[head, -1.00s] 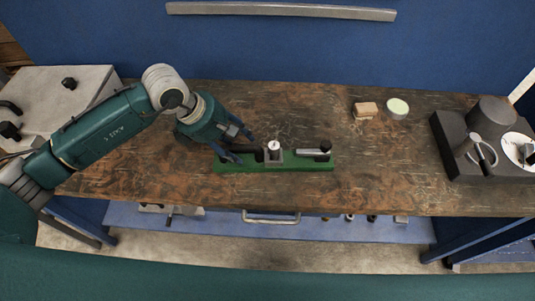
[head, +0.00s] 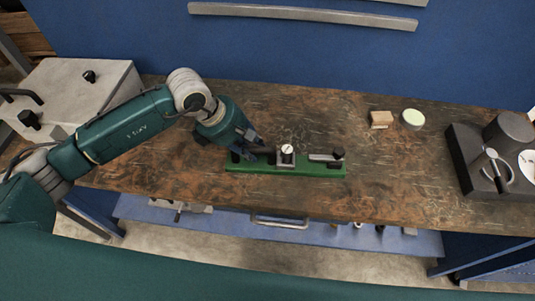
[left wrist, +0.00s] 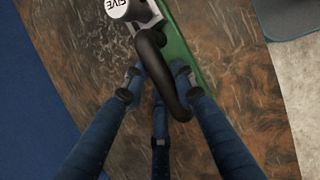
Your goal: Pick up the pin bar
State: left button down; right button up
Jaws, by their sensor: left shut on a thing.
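A dark bar (left wrist: 172,75) with a rounded end, which I take for the pin bar, also shows in part in the head view (head: 266,151). It reaches left from a grey block (head: 286,160) with a round white top (head: 287,149) on a green base (head: 300,170). My left gripper (head: 247,150) is at the bar's left end, low over the base. In the left wrist view its fingers (left wrist: 158,86) are closed in around the bar, which partly hides their contact. My right gripper is not in view.
A light bar (head: 322,157) with a dark knob lies on the base's right side. A small tan block (head: 381,119), a round pale-topped tin (head: 412,119) and a dark stand (head: 480,165) are farther right on the worn wooden bench (head: 400,180). The bench's front edge is close to the base.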

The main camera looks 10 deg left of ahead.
pick_arm(q)
jog(key=shift+r, duration=0.2)
jog(key=shift+w+r, duration=0.1)
jog(key=shift+r, duration=0.45)
notch_tip(320, 180, up, 19)
jog(key=b, duration=0.4)
jog(key=shift+f, duration=0.15)
jog(key=shift+f+b, duration=0.15)
jog(key=shift+b, duration=0.2)
